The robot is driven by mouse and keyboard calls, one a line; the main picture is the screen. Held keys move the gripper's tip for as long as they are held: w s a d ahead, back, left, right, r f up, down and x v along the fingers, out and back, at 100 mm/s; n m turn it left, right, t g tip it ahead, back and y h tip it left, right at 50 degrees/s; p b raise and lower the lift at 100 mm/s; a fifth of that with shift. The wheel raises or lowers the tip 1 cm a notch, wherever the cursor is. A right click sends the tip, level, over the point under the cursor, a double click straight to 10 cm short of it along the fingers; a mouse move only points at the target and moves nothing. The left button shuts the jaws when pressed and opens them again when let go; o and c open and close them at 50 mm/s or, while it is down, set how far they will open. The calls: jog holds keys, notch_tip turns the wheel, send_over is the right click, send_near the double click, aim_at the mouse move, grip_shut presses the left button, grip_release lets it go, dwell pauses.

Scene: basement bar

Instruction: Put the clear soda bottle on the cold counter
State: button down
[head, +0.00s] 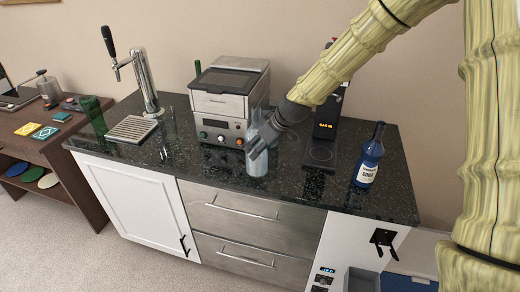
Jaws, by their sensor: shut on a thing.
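The clear soda bottle (258,165) is upright in front of the steel machine, over the front part of the dark speckled counter (225,168). My gripper (258,146) reaches in from the upper right and is shut on the bottle. The fingers hide part of the bottle's middle. The bottle's base is at or very close to the counter top; I cannot tell whether it touches.
A steel machine (228,100) stands behind the bottle. A black machine (325,125) and a blue labelled bottle (370,155) stand to the right. Counter between tray and bottle is clear.

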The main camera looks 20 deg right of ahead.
jog(key=shift+w+d+p, duration=0.15)
jog(key=shift+w+p, duration=0.05)
jog(key=shift+w, duration=0.4)
jog(key=shift+w+d+p, duration=0.15)
jog(key=shift+w+p, duration=0.05)
jog(key=shift+w, duration=0.35)
jog(key=shift+f+p, duration=0.8)
jog(key=shift+f, duration=1.1)
jog(key=shift+c, duration=1.6)
grip_release()
jog(key=shift+s, duration=0.1)
jog(key=b+v, duration=0.3)
jog(key=v, duration=0.9)
